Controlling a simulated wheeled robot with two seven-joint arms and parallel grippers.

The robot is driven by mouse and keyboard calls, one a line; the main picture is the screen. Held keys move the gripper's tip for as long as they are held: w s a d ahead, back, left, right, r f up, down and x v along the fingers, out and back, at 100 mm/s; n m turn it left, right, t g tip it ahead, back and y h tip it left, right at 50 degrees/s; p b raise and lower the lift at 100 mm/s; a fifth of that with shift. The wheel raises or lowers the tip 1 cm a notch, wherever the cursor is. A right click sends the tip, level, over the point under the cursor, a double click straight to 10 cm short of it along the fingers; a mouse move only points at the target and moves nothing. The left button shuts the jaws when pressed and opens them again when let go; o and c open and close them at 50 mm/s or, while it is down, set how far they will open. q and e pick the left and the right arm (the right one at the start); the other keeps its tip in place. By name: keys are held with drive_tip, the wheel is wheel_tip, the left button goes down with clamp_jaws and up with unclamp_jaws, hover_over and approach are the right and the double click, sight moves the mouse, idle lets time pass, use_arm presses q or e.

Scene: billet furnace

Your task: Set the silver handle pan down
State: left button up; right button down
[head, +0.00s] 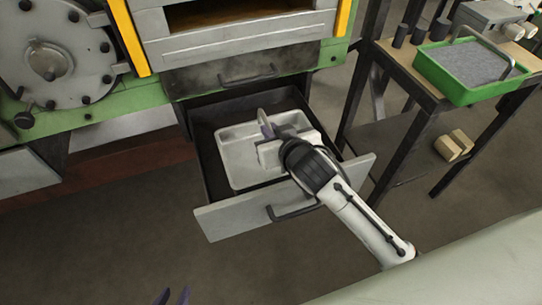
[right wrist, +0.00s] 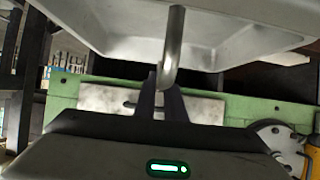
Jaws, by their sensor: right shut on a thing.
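The light grey pan (head: 236,158) shows within the outline of the open drawer in the head view. Whether it touches the drawer floor I cannot tell. In the right wrist view the pan (right wrist: 115,28) fills the top, with its curved silver handle (right wrist: 173,45) coming down between my fingers. My right gripper (head: 266,126) is over the pan and shut on that handle; its fingers (right wrist: 160,95) also show in the wrist view. My arm hides the pan's right side.
The dark drawer with a grey front (head: 235,217) is pulled out below the green furnace frame (head: 100,127). At the right, a table (head: 405,62) bears a green tray (head: 462,92) of grey grains and dark cylinders (head: 400,36). Floor is clear before the drawer.

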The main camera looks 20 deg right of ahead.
drive_tip(key=shift+w+f+b, duration=0.1)
drive_tip(key=shift+f+b, duration=0.4)
drive_tip(key=shift+f, duration=2.4)
drive_tip(key=shift+f, duration=0.15)
drive_tip(key=c, duration=2.2)
unclamp_jaws()
drive_tip(key=shift+f, duration=0.2)
drive_tip(key=o, duration=0.4)
drive_tip(key=shift+c, duration=0.2)
drive_tip(key=shift+r, duration=0.15)
drive_tip(key=p+v, duration=0.1)
drive_tip(key=v, duration=1.1)
